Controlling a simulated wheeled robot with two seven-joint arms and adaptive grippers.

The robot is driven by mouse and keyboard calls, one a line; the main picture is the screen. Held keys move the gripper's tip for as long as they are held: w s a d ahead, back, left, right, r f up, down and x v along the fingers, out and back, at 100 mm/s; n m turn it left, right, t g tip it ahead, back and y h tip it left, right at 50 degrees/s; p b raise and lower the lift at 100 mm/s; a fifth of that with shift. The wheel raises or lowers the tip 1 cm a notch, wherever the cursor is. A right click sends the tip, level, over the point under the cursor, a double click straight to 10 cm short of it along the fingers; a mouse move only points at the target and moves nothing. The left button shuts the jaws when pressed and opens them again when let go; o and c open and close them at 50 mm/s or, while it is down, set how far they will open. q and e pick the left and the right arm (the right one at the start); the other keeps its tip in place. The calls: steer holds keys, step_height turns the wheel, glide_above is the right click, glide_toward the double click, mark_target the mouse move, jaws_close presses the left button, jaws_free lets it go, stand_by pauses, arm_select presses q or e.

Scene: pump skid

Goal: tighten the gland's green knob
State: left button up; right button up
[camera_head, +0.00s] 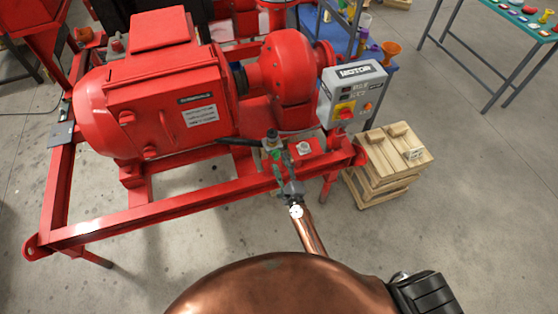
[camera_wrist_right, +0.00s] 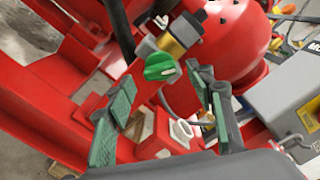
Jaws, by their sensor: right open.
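The gland's green knob (camera_wrist_right: 160,67) shows in the right wrist view on the end of a brass and dark fitting (camera_wrist_right: 182,36). In the head view the green knob (camera_head: 275,153) is small, in front of the red pump at the frame's front edge. My right gripper (camera_head: 281,172) is just on the near side of it. In the wrist view the open right gripper (camera_wrist_right: 162,82) has green-padded fingers on either side of the knob's line. The knob appears between the fingertips or just beyond them; I cannot tell which, and no contact shows. My left gripper is not in view.
The red motor (camera_head: 150,90) and pump housing (camera_head: 288,75) stand behind the knob. A grey control box (camera_head: 350,95) is right of it, above stacked pallets (camera_head: 385,165). A red block with a pale hexagonal fitting (camera_wrist_right: 182,130) is near the right gripper. The red frame rail (camera_head: 170,222) runs below.

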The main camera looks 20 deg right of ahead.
steer(key=s, duration=0.9)
steer(key=shift+s+d, duration=0.15)
steer(key=shift+s, duration=0.2)
steer(key=s+d+f+n+g, duration=0.1)
steer(key=s+f+n+g, duration=0.4)
steer(key=f, duration=0.6)
steer(key=s+d+f+n+g+y, duration=0.1)
steer(key=s+f+n, duration=0.3)
steer(key=s+f, duration=0.55)
steer(key=s+d+f+n+g, duration=0.15)
steer(key=s+f+n, duration=0.25)
steer(key=f, duration=0.8)
steer(key=s+d+f+n+g, duration=0.3)
steer(key=s+f+n, duration=0.1)
steer(key=s, duration=0.8)
steer(key=s+d+f+n+g+h, duration=0.1)
steer(key=s+d+f+n+g, duration=0.2)
steer(key=s+f, duration=0.3)
steer(key=s+d+f+n+g, duration=0.4)
steer(key=s+f+n, duration=0.1)
steer(key=s, duration=1.2)
steer(key=shift+s+f+h, duration=0.35)
steer(key=shift+f+h, duration=0.05)
steer(key=shift+f, duration=0.1)
steer(key=shift+d, duration=0.1)
